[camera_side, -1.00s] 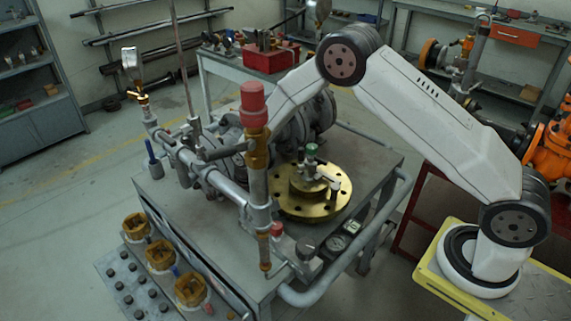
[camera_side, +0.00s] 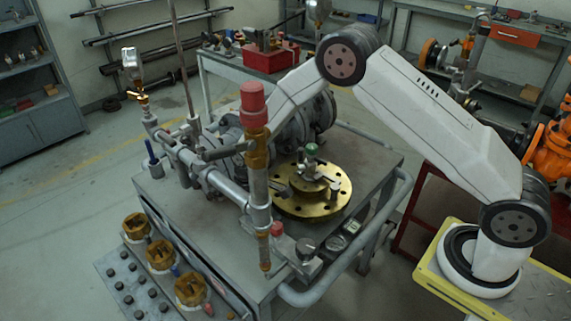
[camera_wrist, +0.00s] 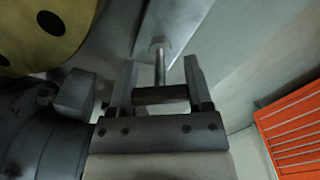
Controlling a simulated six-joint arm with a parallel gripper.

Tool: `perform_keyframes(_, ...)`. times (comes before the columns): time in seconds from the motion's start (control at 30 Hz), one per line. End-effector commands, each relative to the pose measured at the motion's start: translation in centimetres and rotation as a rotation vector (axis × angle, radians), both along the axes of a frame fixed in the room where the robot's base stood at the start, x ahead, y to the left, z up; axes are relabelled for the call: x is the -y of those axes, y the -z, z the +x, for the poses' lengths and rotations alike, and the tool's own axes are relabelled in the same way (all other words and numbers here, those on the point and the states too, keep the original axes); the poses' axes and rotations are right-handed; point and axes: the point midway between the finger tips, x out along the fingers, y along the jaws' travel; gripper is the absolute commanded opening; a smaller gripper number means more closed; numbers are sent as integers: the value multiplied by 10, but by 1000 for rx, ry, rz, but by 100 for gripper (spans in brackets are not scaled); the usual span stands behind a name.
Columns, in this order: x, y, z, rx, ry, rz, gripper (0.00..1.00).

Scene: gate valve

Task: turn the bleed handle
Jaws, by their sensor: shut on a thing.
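In the wrist view, my gripper (camera_wrist: 160,82) has one finger on each side of a dark crossbar (camera_wrist: 161,95), which I take to be the bleed handle. The bar lies across the gap between the fingers. A thin grey stem (camera_wrist: 158,62) runs from the bar toward the top of the picture, so the handle looks T-shaped. The jaws are closed on the bar. In the side view, my gripper and the handle are hard to make out among the dark parts behind the upright pipe with the red cap (camera_side: 253,103).
A brass flange (camera_side: 330,203) with bolt holes lies on the grey cart; it also shows in the wrist view (camera_wrist: 25,40). A fitting with a green top (camera_side: 312,150) stands on it. Grey pipework (camera_side: 188,160) crowds the left side. An orange grille (camera_wrist: 290,125) is at the right.

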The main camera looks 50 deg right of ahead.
Motion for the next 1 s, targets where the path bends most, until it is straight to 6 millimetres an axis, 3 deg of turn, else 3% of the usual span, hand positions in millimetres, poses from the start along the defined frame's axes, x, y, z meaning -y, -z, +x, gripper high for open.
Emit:
perform_keyframes(0.7, 0, 1, 0, -1, -671, -1, 6)
perform_keyframes(1.0, 0, 1, 0, -1, -865, -1, 6)
